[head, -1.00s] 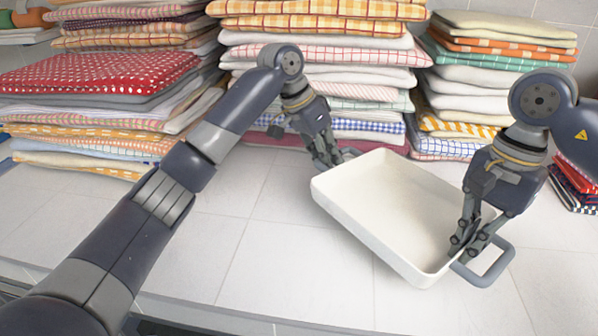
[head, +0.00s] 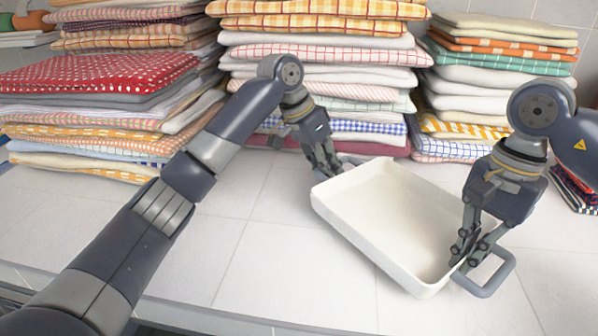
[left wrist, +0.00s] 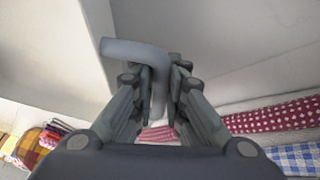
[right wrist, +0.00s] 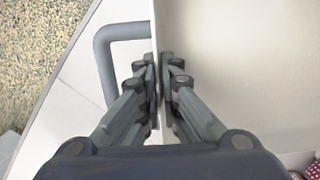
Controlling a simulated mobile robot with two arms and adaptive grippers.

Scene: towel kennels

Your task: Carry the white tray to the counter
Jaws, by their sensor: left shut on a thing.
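The white tray (head: 405,225) is a shallow rectangular pan over the pale tiled counter (head: 270,265); I cannot tell whether its underside touches the tiles. My left gripper (head: 328,165) is at the tray's far left end, shut on its grey handle (left wrist: 135,50), as the left wrist view (left wrist: 162,85) shows. My right gripper (head: 465,255) is at the near right end, its fingers closed on either side of the tray wall, seen in the right wrist view (right wrist: 158,75). The right grey handle (head: 488,280) is free beside these fingers.
Tall stacks of folded towels stand along the back: a left stack with a red dotted towel (head: 100,75), a middle stack (head: 320,55) and a right stack (head: 500,45). Small dark red cloths (head: 575,190) lie at the right. Bare tiles lie left of the tray.

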